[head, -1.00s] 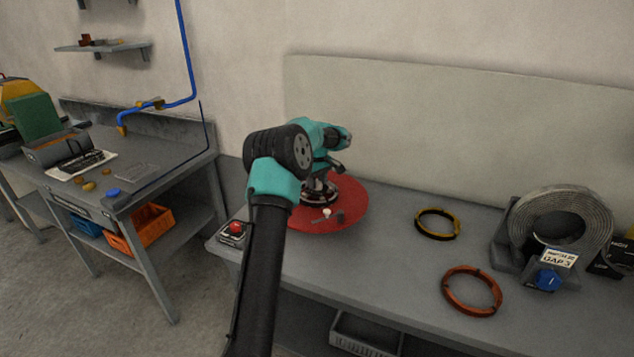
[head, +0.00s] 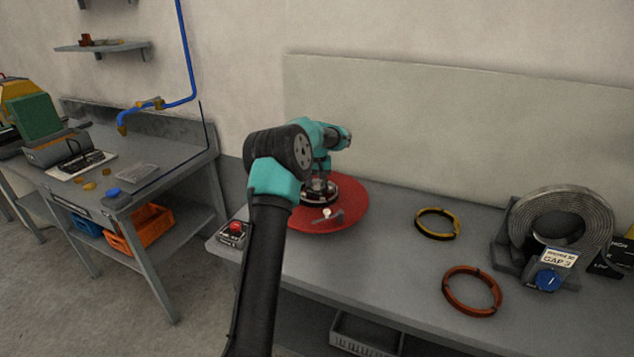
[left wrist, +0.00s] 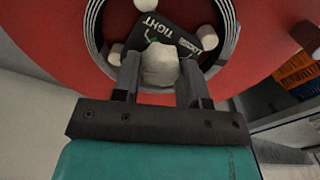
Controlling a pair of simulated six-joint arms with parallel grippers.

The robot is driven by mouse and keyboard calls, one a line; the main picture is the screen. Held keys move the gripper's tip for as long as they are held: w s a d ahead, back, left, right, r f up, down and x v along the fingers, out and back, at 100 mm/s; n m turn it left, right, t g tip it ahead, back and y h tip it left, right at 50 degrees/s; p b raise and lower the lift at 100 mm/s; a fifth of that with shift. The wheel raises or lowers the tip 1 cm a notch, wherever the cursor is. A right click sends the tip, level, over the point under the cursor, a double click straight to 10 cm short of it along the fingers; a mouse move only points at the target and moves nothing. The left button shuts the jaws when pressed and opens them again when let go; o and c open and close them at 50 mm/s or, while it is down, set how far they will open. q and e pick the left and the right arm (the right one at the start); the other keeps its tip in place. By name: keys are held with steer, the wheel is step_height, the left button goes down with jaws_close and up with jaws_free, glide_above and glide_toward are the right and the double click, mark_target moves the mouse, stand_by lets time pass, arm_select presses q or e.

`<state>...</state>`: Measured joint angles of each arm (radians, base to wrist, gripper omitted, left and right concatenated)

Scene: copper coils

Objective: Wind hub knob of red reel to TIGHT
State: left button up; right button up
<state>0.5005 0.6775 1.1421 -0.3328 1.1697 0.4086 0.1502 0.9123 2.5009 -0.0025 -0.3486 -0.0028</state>
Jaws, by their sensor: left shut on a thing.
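The red reel (head: 350,213) lies flat on the bench, its left part hidden behind my left arm. In the left wrist view the red disc (left wrist: 40,60) surrounds a dark ringed hub. A label plate (left wrist: 185,38) in the hub reads TIGHT, with a second word that looks like LOOSE and a green mark. My left gripper (left wrist: 160,78) is shut on the whitish hub knob (left wrist: 160,62), with one finger on each side. In the head view my left gripper (head: 320,190) is over the reel's hub, its fingertips partly hidden. My right gripper is not in view.
A red button box (head: 234,232) stands by the bench's left edge. A yellow coil (head: 437,223) and a copper-orange coil (head: 472,291) lie right of the reel. A grey coil stand (head: 560,225) with a blue knob (head: 548,279) is farther right. Bench between is clear.

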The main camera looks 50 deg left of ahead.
mark_target(317, 182)
arm_select(q)
steer(key=m, duration=0.5)
steer(key=shift+m, duration=2.6)
steer(key=o, duration=0.9)
step_height(317, 182, up, 18)
steer(key=shift+f, duration=0.25)
